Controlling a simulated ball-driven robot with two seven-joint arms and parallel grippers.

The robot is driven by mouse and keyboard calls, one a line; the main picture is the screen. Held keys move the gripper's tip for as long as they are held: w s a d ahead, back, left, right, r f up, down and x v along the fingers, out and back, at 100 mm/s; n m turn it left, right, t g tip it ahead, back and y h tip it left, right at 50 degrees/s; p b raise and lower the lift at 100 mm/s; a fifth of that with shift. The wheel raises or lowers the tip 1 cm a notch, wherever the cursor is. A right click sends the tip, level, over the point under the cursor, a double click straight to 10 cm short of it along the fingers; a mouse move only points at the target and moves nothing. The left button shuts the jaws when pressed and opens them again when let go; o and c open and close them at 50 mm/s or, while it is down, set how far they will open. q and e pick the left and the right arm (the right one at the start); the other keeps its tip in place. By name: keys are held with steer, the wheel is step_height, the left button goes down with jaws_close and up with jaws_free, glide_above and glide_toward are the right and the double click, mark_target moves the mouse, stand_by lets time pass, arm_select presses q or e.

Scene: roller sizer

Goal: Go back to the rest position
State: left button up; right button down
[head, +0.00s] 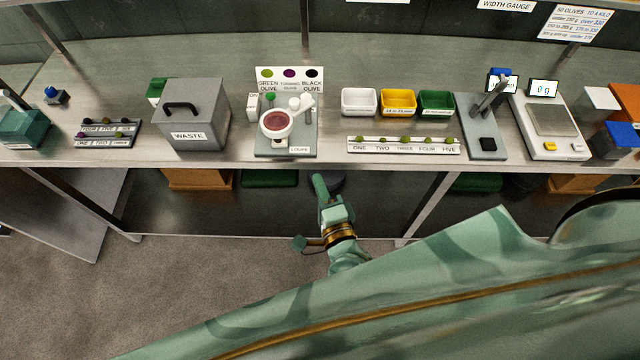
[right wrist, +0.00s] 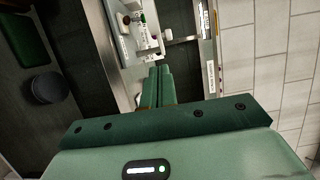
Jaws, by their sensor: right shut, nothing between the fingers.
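My right gripper (head: 319,182) is at the front of the bench in the head view, below and in front of the loupe stand. Its two green fingers are together in the right wrist view (right wrist: 159,72), with nothing between them. It looks apart from the bench and from everything on it. My left gripper is not in the head view. The steel bench (head: 335,72) runs across the head view. The loupe stand (head: 275,123) with its round reddish lens stands on it, with a colour card (head: 290,79) behind.
A grey waste bin (head: 192,115) stands left of the loupe. White (head: 359,101), yellow (head: 398,102) and green (head: 436,102) trays stand right of it, behind a numbered olive strip (head: 403,146). A width gauge (head: 484,140) and a scale (head: 551,122) are farther right. The bench front edge is close.

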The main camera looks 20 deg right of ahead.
stand_by(0.3)
steer(key=s+a+f+n+g+y+b, duration=0.1)
steer(key=s+f+n+g, duration=0.2)
steer(key=f+n, duration=0.3)
steer(key=s+a+f+n+g+y, duration=0.1)
steer(key=s+f+n+g+y, duration=0.2)
steer(key=f, duration=0.5)
steer(key=s+f+n+g+b, duration=0.1)
steer(key=s+f+n+g, duration=0.1)
steer(key=s+f+n, duration=0.4)
steer(key=s+d+f+n+g+h+b, duration=0.1)
steer(key=s+d+f+n+g+b, duration=0.2)
steer(key=s+d+f, duration=0.3)
steer(key=s+d+f+n+g+h+b, duration=0.2)
steer(key=s+d+f+g, duration=0.4)
steer(key=s+f, duration=1)
steer(key=shift+s+d+n+b, duration=0.7)
steer(key=shift+s+n+b, duration=0.15)
steer(key=shift+n, duration=0.35)
